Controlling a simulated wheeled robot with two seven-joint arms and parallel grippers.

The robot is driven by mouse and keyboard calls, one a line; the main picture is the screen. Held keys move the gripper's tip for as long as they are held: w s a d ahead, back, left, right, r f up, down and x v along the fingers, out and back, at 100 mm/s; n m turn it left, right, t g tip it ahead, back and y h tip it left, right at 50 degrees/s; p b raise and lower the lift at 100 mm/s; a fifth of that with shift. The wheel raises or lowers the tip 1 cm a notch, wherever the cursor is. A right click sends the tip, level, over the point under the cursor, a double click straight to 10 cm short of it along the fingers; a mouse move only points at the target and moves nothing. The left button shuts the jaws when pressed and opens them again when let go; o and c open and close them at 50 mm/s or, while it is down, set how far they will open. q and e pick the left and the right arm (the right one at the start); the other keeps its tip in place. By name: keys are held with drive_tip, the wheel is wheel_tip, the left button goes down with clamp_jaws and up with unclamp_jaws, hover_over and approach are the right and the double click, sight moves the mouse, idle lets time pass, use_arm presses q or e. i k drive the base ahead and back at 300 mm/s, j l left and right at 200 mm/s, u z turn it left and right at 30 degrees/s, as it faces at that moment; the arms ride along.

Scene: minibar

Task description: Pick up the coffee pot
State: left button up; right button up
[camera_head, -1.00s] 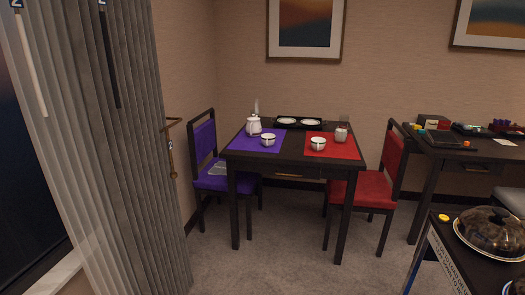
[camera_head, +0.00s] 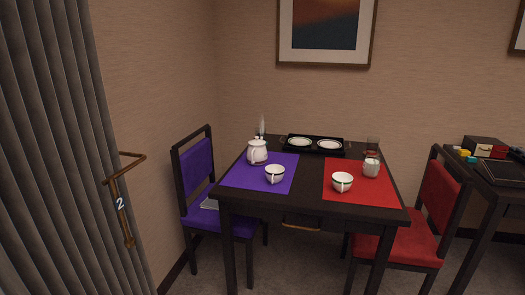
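A white coffee pot (camera_head: 257,151) stands upright on the dark table (camera_head: 311,177), at the back left corner of the purple placemat (camera_head: 246,175). A white cup (camera_head: 275,174) sits in front of it on the same mat. Another white cup (camera_head: 342,182) and a small white lidded jar (camera_head: 371,167) are on the red placemat (camera_head: 345,191). Neither of my grippers shows in the head view.
A dark tray (camera_head: 314,151) with two white plates is at the table's back. A purple chair (camera_head: 196,165) stands left and a red chair (camera_head: 438,200) right. A curtain (camera_head: 50,150) and a brass wall handle (camera_head: 121,200) are at the left. Carpet lies in front.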

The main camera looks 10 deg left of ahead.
sight(256, 155)
drive_tip(key=i+j, duration=0.15)
drive_tip(key=i, duration=0.65)
drive_tip(key=i+j, duration=0.2)
drive_tip(key=i, duration=0.6)
drive_tip(key=u, duration=0.05)
